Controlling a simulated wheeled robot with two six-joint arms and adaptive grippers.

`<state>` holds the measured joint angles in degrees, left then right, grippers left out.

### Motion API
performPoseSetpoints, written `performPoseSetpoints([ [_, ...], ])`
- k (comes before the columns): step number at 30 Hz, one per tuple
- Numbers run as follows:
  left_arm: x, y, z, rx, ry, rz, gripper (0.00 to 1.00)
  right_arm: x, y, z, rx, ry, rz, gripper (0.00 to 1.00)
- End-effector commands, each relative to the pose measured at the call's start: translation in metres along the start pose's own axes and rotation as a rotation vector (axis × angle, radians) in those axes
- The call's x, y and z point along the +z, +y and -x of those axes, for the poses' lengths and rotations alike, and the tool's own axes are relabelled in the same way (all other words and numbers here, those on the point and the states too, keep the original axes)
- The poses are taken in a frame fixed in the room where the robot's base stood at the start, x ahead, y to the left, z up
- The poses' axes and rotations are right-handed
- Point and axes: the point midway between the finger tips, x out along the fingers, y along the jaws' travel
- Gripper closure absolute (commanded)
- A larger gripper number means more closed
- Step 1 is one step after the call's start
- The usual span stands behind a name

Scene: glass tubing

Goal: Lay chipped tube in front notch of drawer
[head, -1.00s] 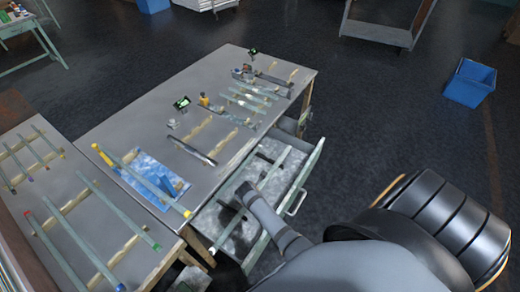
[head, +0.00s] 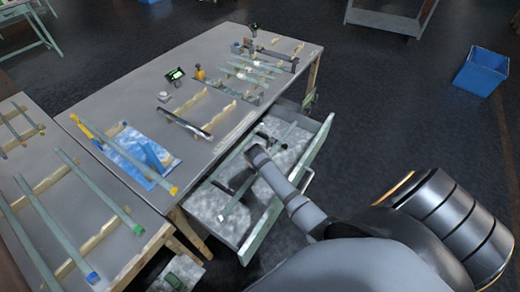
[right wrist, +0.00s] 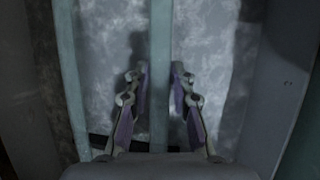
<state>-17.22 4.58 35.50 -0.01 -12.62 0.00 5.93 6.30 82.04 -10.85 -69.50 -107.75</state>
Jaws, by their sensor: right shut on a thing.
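A pale green glass tube (right wrist: 160,45) runs lengthwise between the fingers of my right gripper (right wrist: 160,88), low over the drawer's pale, mottled floor. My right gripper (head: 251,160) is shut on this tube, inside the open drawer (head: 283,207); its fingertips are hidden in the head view. Part of the tube (head: 288,130) shows beyond the gripper in the head view. I cannot make out a chip on it, nor whether it touches a notch. A dark bar (right wrist: 100,141) crosses the drawer below the gripper in the right wrist view. My left gripper is not in view.
The workbench (head: 215,50) beside the drawer carries several tubes on notched rests and a blue mat (head: 118,152). A second table (head: 95,200) at the left holds more tubes. A blue bin (head: 480,73) stands on the open floor at the right.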

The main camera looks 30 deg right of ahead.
Motion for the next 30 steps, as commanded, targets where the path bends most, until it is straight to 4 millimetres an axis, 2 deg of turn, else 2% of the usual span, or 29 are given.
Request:
performPoseSetpoints([
  [1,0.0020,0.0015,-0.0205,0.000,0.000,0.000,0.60,-0.0075,-0.0039,-0.0176,0.000,0.000,0.000,1.00],
  [3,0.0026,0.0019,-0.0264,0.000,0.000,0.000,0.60,-0.0092,-0.0049,-0.0216,0.000,0.000,0.000,1.00],
  [8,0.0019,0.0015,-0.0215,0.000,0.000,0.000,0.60,-0.0074,-0.0040,-0.0169,0.000,0.000,0.000,1.00],
  [16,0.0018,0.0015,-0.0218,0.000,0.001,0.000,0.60,-0.0094,-0.0052,-0.0216,-0.001,0.001,0.000,1.00],
  [17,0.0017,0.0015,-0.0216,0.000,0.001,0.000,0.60,-0.0094,-0.0052,-0.0213,-0.001,0.001,0.000,0.73],
  [21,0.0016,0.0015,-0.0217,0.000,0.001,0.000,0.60,-0.0094,-0.0052,-0.0212,-0.001,0.001,0.000,0.54],
  [30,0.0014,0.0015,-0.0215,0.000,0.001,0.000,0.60,-0.0088,-0.0049,-0.0200,0.000,0.001,0.000,0.54],
])
